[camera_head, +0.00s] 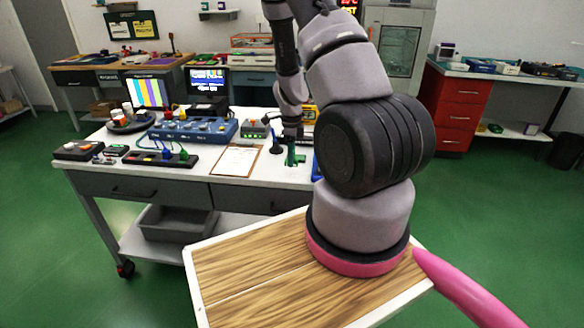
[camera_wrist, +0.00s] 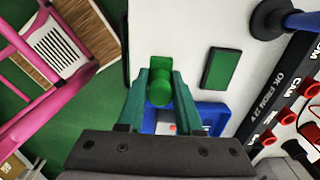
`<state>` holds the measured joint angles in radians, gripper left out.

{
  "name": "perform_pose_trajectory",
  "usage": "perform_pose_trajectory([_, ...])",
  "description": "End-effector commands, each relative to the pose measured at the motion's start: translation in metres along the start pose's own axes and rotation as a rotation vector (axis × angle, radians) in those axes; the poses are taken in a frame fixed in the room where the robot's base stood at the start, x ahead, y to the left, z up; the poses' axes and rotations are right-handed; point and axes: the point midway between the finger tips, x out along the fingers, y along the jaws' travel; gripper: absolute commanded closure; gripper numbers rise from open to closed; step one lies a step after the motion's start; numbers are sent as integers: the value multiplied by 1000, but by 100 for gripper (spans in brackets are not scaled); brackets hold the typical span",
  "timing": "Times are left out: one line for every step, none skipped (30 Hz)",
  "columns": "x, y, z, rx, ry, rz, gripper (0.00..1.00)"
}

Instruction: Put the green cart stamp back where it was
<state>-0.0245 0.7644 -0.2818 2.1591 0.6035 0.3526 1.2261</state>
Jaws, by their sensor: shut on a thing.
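My gripper (camera_wrist: 161,78) is shut on the green stamp (camera_wrist: 159,93), with one teal finger on each side of its round knob. A green block-like part of the stamp shows beyond the fingertips. In the head view my gripper (camera_head: 292,157) is over the right part of the white worktable (camera_head: 225,182). I cannot tell whether the stamp touches the tabletop. A flat green pad with a dark rim (camera_wrist: 222,69) lies on the table to the right of the stamp in the wrist view. A blue tray (camera_wrist: 213,112) is partly hidden behind my fingers.
A dark round-based object (camera_wrist: 268,20) is at the top right. In the head view a clipboard (camera_head: 236,160), a blue box (camera_head: 193,129) and two screens stand left of my gripper.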

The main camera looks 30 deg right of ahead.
Motion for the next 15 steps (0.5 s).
perform_pose_trajectory([3,0,0,1,0,0,100])
perform_pose_trajectory([6,0,0,1,0,0,100])
perform_pose_trajectory([10,0,0,1,0,1,100])
perform_pose_trajectory([14,1,0,1,0,2,100])
perform_pose_trajectory([19,0,-1,1,1,2,100])
perform_pose_trajectory([25,0,-1,1,1,2,100])
perform_pose_trajectory([30,0,0,1,0,2,100])
perform_pose_trajectory([33,0,-1,1,0,1,100])
perform_pose_trajectory([37,0,0,2,-1,0,100])
perform_pose_trajectory([38,0,0,1,-1,0,100])
perform_pose_trajectory([38,0,0,0,-1,0,100])
perform_pose_trajectory([38,0,1,0,-1,-1,100])
perform_pose_trajectory([38,0,1,0,-1,-1,100])
perform_pose_trajectory([38,0,1,0,-1,-1,100])
perform_pose_trajectory([38,0,1,0,-1,-1,100])
